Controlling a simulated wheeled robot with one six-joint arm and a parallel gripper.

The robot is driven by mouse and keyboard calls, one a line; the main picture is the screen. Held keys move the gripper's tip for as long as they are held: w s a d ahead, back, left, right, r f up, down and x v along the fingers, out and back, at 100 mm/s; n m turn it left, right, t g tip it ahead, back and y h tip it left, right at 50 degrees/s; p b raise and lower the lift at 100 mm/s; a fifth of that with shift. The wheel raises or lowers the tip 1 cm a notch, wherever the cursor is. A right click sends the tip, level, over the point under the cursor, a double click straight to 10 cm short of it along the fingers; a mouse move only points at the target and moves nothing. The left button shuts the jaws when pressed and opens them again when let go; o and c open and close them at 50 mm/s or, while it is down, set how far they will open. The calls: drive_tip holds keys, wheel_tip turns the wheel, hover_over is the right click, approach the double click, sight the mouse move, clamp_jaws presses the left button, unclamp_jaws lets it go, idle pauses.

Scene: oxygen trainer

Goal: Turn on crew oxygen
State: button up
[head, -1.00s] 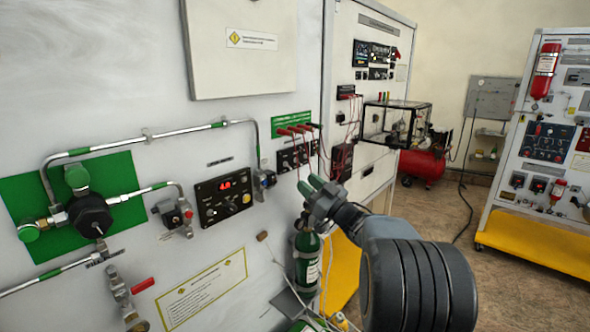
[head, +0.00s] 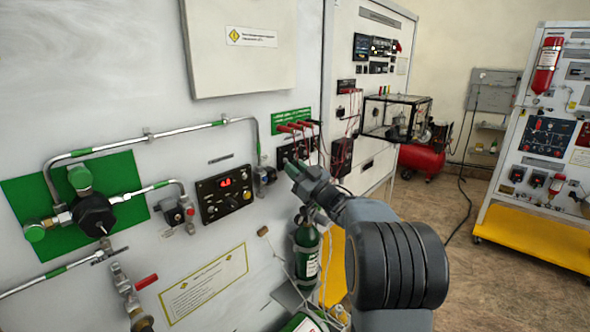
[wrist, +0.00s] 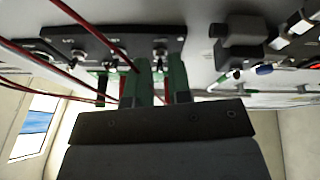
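A small black panel (head: 287,154) with red plugs and leads is on the white wall under a green label. In the wrist view this panel (wrist: 85,42) shows at the top left with several small toggle switches. One toggle switch (wrist: 160,54) appears just beyond the gap between my fingers. I cannot read which switch is crew oxygen. My gripper (head: 291,171) is in front of the panel's lower edge and partly covers it. In the wrist view my gripper's green fingertips (wrist: 157,72) are apart with nothing between them. I cannot tell whether they touch the panel.
Red leads (wrist: 95,30) hang across the panel close to my fingers. A black display panel (head: 224,195) with red digits is to the left. Pipes and a black regulator (head: 94,214) are farther left. A green cylinder (head: 306,255) stands below my gripper. Open floor is at right.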

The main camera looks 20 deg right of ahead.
clamp_jaws()
drive_tip(key=shift+r, duration=0.1)
drive_tip(key=r+g+h+p, duration=0.1)
drive_tip(key=p, duration=0.3)
drive_tip(key=shift+s+d+r+g+p, duration=0.1)
drive_tip(key=shift+r+g+p, duration=0.15)
drive_tip(key=shift+g+p, duration=0.15)
drive_tip(key=r+g+h+p, duration=0.1)
drive_tip(key=g+p, duration=0.1)
drive_tip(key=p, duration=0.4)
drive_tip(key=shift+r, duration=0.15)
drive_tip(key=g+h+p, duration=0.1)
drive_tip(key=g+p, duration=0.1)
drive_tip(key=p, duration=0.2)
drive_tip(key=shift+g, duration=0.3)
drive_tip(key=shift+r+g+h, duration=0.1)
drive_tip(key=shift+g+h, duration=0.4)
drive_tip(key=shift+g, duration=0.7)
